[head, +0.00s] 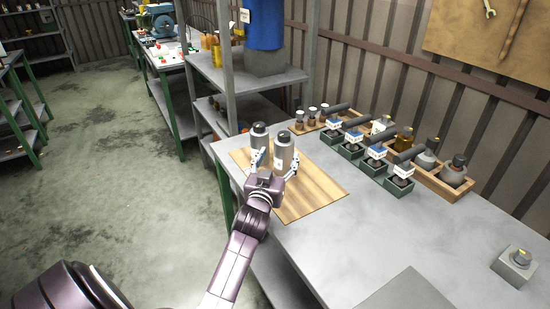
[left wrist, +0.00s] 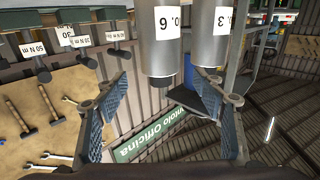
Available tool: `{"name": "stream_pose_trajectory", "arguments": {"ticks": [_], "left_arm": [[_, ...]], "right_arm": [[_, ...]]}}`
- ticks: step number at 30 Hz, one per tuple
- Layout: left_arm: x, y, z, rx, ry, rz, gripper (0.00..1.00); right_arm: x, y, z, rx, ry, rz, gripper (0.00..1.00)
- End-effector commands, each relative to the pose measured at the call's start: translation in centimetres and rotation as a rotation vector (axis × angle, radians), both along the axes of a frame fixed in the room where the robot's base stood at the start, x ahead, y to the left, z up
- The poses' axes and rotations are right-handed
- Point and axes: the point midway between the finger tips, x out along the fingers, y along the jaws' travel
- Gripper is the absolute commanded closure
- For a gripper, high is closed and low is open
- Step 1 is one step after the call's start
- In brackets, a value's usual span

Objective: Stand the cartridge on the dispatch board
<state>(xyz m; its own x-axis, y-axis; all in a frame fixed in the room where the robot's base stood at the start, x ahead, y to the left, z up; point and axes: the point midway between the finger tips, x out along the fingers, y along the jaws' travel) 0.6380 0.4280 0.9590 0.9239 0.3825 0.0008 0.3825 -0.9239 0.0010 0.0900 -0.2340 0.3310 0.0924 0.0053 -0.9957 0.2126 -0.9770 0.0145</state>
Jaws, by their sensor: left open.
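Two grey cartridges with dark caps stand side by side at the far left end of the wooden board (head: 315,197) on the bench. The right one (head: 284,152) is upright between the parted fingers of my left gripper (head: 274,168); its foot is hidden by the gripper. The left one (head: 259,137) stands just beside it, close to the left finger. In the left wrist view, the nearer cartridge (left wrist: 161,55) hangs into the gap between the open fingers (left wrist: 165,110), with the other cartridge (left wrist: 210,38) near the right finger. Their labels are partly cut off. My right gripper is out of view.
Green holders (head: 398,185) with dark tools stand in a row right of the board. Behind them is a wooden tray (head: 432,178) of bottles. A shelf post (head: 226,75) rises close behind the cartridges. A grey block (head: 514,268) sits at right; the bench middle is clear.

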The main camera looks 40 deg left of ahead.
Motion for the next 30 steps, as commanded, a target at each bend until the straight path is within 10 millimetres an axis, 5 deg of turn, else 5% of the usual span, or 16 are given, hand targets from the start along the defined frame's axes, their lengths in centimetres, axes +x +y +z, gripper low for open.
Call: {"name": "stream_pose_trajectory", "arguments": {"ticks": [9,30], "left_arm": [[-3.7,-1.5,0.0,0.001,0.001,0.001,0.37],[-3.9,-1.6,0.0,0.001,0.000,0.001,0.37]], "right_arm": [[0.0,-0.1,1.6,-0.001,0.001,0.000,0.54],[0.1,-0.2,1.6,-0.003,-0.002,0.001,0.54]]}}
